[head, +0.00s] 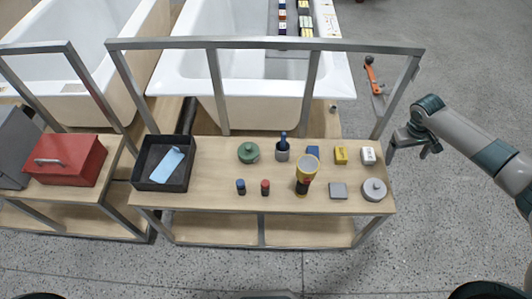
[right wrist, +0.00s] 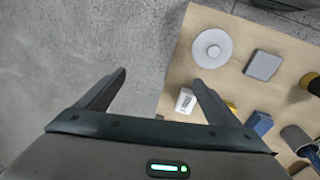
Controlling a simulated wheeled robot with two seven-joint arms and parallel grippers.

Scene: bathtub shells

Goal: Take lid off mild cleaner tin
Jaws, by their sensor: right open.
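Two round lidded tins with knobs stand on the wooden bench: a grey one (head: 374,190) at the front right corner and a green one (head: 249,152) near the middle. I cannot read which holds mild cleaner. The grey lid shows from above in the right wrist view (right wrist: 205,58), seated, its knob in the centre. My right gripper (head: 409,151) is open and empty, just off the bench's right end, up and right of the grey tin. In the right wrist view its fingers (right wrist: 159,78) are spread over the floor and bench edge. My left gripper is out of view.
A white labelled block (head: 368,156) and yellow box (head: 341,155) stand near the right end. A grey square block (head: 338,191) and yellow-black canister (head: 306,171) are left of the grey tin. A metal frame (head: 265,43) rises behind the bench.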

